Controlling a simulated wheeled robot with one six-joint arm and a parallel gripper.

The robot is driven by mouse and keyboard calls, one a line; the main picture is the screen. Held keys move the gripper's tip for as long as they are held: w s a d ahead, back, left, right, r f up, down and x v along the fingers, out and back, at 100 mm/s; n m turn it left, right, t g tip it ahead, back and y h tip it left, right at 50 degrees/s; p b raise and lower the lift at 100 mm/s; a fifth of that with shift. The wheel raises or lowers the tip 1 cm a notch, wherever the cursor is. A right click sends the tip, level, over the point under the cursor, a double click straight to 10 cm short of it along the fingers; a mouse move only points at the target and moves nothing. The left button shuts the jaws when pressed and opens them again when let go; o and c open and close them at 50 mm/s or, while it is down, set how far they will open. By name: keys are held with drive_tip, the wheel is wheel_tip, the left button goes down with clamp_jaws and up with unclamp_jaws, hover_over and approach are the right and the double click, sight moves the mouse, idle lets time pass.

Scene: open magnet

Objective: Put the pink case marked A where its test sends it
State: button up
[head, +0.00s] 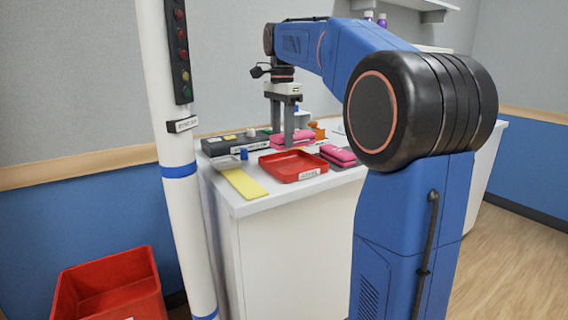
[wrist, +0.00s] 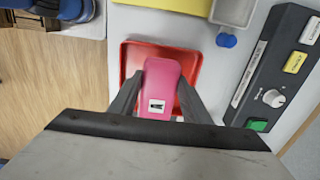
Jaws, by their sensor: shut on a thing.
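My gripper (head: 289,143) is shut on a pink case (wrist: 162,85), with one finger on each side of it. In the wrist view the case carries a white label with a dark mark, too small to read surely. The red tray (wrist: 190,55) shows behind and around the case in that view. In the head view the held case (head: 292,137) is at the fingers, just behind the red tray (head: 293,165). A second pink case (head: 338,153) lies on the counter right of the tray. A dark test unit (wrist: 272,75) with a knob and green button stands beside the tray.
A yellow strip (head: 243,183) and a small blue object (head: 244,154) lie left of the tray. A white pole (head: 181,200) with a lamp column (head: 181,50) stands at the counter's left. A red bin (head: 110,305) is on the floor. A small orange object (head: 318,131) is behind.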

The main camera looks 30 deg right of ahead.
drive_tip(key=shift+f, duration=3.45)
drive_tip(key=shift+f, duration=0.1)
drive_tip(key=o, duration=1.1)
wheel_tip(320, 180, up, 12)
drive_tip(key=shift+r, duration=0.1)
